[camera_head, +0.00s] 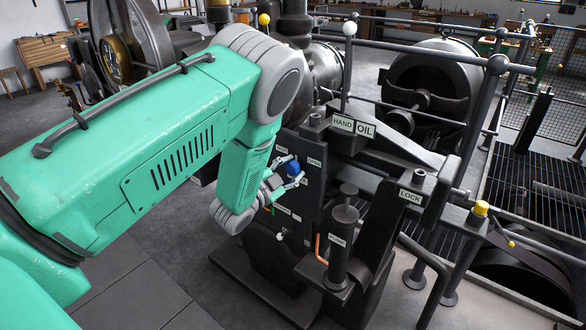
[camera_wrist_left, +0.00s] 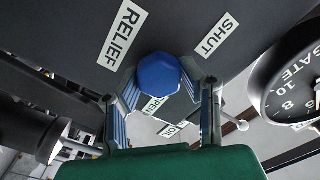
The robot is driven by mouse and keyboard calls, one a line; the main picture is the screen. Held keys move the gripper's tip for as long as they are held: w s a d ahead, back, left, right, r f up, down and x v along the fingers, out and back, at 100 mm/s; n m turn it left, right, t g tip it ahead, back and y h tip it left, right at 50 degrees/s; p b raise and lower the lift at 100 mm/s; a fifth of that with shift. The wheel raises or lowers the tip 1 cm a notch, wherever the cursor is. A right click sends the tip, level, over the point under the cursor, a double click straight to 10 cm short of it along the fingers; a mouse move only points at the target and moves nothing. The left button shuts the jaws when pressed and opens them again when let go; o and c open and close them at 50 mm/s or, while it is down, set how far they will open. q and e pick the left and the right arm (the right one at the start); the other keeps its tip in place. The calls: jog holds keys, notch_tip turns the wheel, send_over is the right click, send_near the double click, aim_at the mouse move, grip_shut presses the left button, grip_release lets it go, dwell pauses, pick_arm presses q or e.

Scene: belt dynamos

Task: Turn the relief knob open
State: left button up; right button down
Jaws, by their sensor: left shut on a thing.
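The blue relief knob (camera_head: 291,169) sits on the dark panel at the middle of the head view. It also shows as a faceted blue cap (camera_wrist_left: 158,74) in the left wrist view. My left gripper (camera_wrist_left: 158,88) is shut on it, with one finger on each side. The gripper (camera_head: 289,178) reaches the knob from the left in the head view. Around the knob are a RELIEF label (camera_wrist_left: 122,33), a SHUT label (camera_wrist_left: 215,35) and an OPEN label (camera_wrist_left: 158,105) partly covered by the fingers. My right gripper is not in view.
A round gauge (camera_wrist_left: 290,85) is at the right of the wrist view. A dark hand pump (camera_head: 340,240) with a copper pipe stands right of the panel. HAND, OIL and LOCK (camera_head: 411,196) plates sit on the frame. Railings (camera_head: 490,100) cross the right; open floor lies lower left.

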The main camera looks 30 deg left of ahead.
pick_arm(q)
jog(key=m, duration=0.4)
jog(key=shift+f+m+b, duration=0.25)
jog(key=shift+m+b, duration=0.15)
jog(key=m+b, duration=0.1)
jog(key=m, duration=0.2)
jog(key=shift+m, duration=0.3)
jog(key=m+b, duration=0.1)
jog(key=m, duration=0.3)
jog(key=shift+a+r, duration=0.1)
jog(key=shift+r, duration=0.05)
jog(key=shift+a+r+m+b, duration=0.15)
jog(key=shift+m+b, duration=0.35)
jog(key=shift+m, duration=0.9)
jog(key=o, duration=1.1)
jog(key=shift+c, duration=0.2)
jog(key=shift+o, duration=0.4)
jog(key=shift+s+r, duration=0.1)
jog(key=shift+d, duration=0.2)
